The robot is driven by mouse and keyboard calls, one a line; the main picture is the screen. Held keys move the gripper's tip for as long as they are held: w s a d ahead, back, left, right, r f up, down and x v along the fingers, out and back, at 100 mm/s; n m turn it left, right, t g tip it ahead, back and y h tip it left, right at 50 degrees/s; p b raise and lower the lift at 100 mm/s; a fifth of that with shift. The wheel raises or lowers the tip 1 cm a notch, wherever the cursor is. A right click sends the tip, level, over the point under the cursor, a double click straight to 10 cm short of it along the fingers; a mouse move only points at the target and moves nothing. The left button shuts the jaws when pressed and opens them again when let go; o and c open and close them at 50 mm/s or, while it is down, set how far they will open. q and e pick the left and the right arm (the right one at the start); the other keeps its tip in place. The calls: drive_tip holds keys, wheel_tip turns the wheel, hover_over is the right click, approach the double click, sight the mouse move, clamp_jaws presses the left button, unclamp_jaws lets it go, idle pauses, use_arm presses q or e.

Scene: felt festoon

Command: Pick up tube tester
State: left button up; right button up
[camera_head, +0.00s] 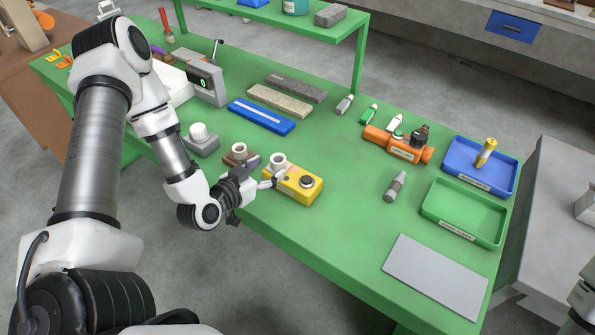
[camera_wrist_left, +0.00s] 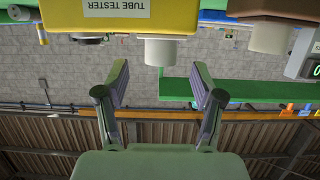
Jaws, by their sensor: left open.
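The tube tester (camera_head: 312,194) is a yellow box on the green bench, with a white round socket and a black knob on top. In the left wrist view the tester (camera_wrist_left: 190,22) fills the top edge, upside down, with its "TUBE TESTER" label readable. My left gripper (camera_head: 266,172) is at the tester's left end in the head view, its fingers partly overlapping it there. In the left wrist view the gripper (camera_wrist_left: 160,75) is open with nothing between its fingers. I cannot tell whether a finger touches the tester. My right gripper is out of view.
A brown socketed box (camera_head: 232,160) stands close behind the left gripper, and a grey domed device (camera_head: 203,146) beyond it. A blue bar (camera_head: 262,118), an orange device (camera_head: 395,146), a blue tray (camera_head: 460,182) and a green tray (camera_head: 450,230) lie farther off.

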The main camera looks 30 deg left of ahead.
sight(281, 157)
use_arm(q)
drive_tip(key=shift+w+r, duration=0.1)
drive_tip(key=shift+w, duration=0.25)
drive_tip(key=p+x, duration=0.1)
drive_tip(key=x, duration=0.3)
drive_tip(key=shift+w+r, duration=0.1)
drive_tip(key=shift+w, duration=0.45)
drive_tip(key=shift+s, duration=0.15)
drive_tip(key=shift+c, duration=0.4)
drive_tip(key=shift+s, duration=0.1)
drive_tip(key=c, duration=1.1)
clamp_jaws()
